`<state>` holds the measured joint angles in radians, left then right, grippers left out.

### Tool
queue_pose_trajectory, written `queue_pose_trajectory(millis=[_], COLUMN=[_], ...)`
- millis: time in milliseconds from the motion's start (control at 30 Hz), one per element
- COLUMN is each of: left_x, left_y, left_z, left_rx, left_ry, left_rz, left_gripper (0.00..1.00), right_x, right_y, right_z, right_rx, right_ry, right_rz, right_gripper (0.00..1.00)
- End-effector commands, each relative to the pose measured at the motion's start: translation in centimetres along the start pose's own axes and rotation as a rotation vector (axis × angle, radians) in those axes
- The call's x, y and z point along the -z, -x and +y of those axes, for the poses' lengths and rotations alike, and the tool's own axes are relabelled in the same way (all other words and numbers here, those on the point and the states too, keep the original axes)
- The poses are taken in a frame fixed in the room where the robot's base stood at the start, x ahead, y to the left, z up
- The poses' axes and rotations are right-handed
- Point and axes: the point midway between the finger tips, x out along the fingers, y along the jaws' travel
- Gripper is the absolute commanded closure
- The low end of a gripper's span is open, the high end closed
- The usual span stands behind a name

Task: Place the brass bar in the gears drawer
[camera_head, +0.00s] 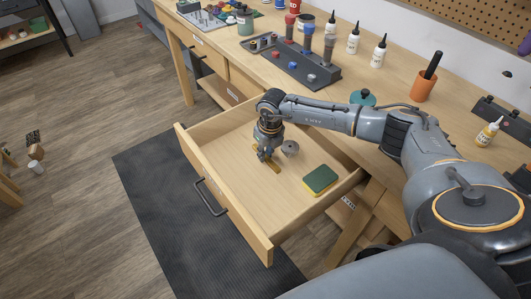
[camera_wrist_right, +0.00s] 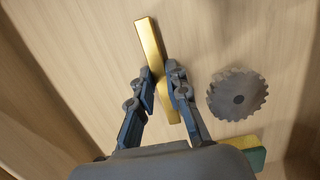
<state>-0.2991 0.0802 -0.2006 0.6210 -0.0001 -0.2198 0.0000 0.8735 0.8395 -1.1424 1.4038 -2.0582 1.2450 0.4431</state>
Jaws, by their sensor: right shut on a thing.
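The brass bar (camera_wrist_right: 151,45) is a long gold-coloured bar, held between the fingers of my right gripper (camera_wrist_right: 161,88) in the right wrist view. In the head view my right gripper (camera_head: 264,155) reaches down inside the open drawer (camera_head: 225,167), and the bar (camera_head: 273,166) shows beside its fingertips, low over the drawer floor. I cannot tell whether the bar touches the floor. A grey toothed gear (camera_wrist_right: 238,94) lies to the right of the bar; it also shows in the head view (camera_head: 290,148). My left gripper is not in view.
A green and yellow sponge (camera_head: 320,179) lies in the drawer near its right wall. The drawer's front with its handle (camera_head: 209,198) faces the dark floor mat (camera_head: 150,190). The bench top above holds bottles, an orange cup (camera_head: 424,88) and a dark tool rack (camera_head: 295,65).

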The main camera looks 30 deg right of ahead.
Motion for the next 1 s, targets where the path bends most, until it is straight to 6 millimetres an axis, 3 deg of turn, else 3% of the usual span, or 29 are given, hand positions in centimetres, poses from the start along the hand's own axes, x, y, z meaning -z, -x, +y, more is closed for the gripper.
queue_pose_trajectory(millis=[33, 67, 133, 167, 633, 767, 1000], left_x=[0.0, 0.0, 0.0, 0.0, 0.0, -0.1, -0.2], left_y=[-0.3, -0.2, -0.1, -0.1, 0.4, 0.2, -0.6], left_z=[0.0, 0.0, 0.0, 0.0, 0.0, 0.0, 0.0], left_rx=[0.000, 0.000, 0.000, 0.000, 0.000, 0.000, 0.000], left_ry=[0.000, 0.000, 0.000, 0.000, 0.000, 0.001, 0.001], left_rz=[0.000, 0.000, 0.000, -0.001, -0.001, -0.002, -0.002], left_gripper=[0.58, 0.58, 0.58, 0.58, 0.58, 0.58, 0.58], right_x=[0.2, 0.2, 0.3, 0.3, 0.3, 0.1, 0.0], right_y=[-0.6, -0.4, -0.4, -0.5, 0.1, 1.7, 7.0], right_z=[0.0, 0.0, 0.0, 0.0, 0.0, -0.1, 0.0], right_rx=[0.000, 0.001, 0.001, 0.001, 0.002, 0.002, 0.002], right_ry=[0.000, 0.000, 0.001, 0.001, 0.001, 0.001, 0.002], right_rz=[0.003, 0.003, 0.005, 0.006, 0.008, 0.003, 0.000], right_gripper=[1.00, 0.79, 0.64, 0.62, 0.62, 0.62, 0.62])
